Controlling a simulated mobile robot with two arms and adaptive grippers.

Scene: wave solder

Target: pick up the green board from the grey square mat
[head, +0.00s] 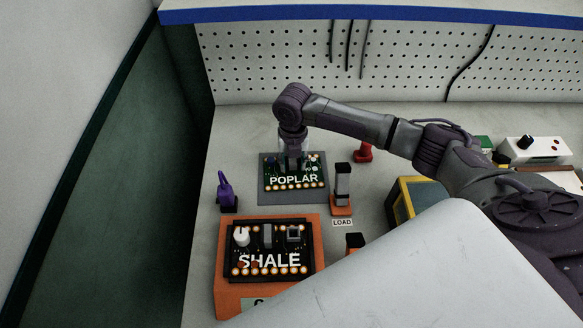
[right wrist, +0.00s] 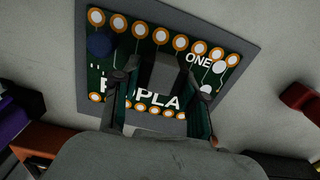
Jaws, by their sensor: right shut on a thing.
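The green board (head: 294,181), marked POPLAR with a row of gold-ringed holes, lies on the grey square mat (head: 292,198). My right gripper (head: 293,162) points down over the board's middle, its fingers around a grey block on it. In the right wrist view the board (right wrist: 160,103) spans between and beyond the fingers, with the mat (right wrist: 252,45) showing around it. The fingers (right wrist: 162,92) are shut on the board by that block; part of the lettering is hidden. I cannot tell any gap between board and mat. My left gripper is not in view.
An orange fixture (head: 224,282) in front holds a dark board (head: 270,261) marked SHALE. A purple clamp (head: 226,191) stands left of the mat, and a grey-topped orange post (head: 342,186) right of it. A red item (head: 363,153) and yellow-framed box (head: 402,205) are farther right.

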